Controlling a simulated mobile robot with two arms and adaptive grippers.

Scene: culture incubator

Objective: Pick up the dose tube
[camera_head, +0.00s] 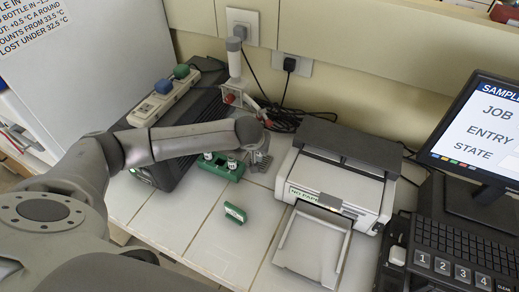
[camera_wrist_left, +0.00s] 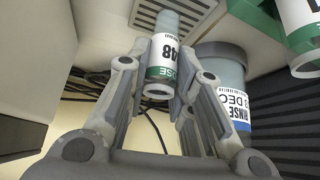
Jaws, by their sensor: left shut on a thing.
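The dose tube (camera_wrist_left: 163,65) is between the fingers of my left gripper (camera_wrist_left: 160,88) in the left wrist view. It has a white and green label reading "48" and "OSE". The fingers are shut on its sides. In the head view my left gripper (camera_head: 259,158) is beside the right end of a green rack (camera_head: 208,168) that holds white-capped tubes (camera_head: 232,163). The held tube cannot be made out in the head view. My right gripper is not in view.
A printer (camera_head: 343,170) with its tray (camera_head: 313,246) out stands to the right. A monitor (camera_head: 484,125) and keyboard (camera_head: 455,245) are far right. A bottle labelled "RINSE" (camera_wrist_left: 238,98) shows in the wrist view.

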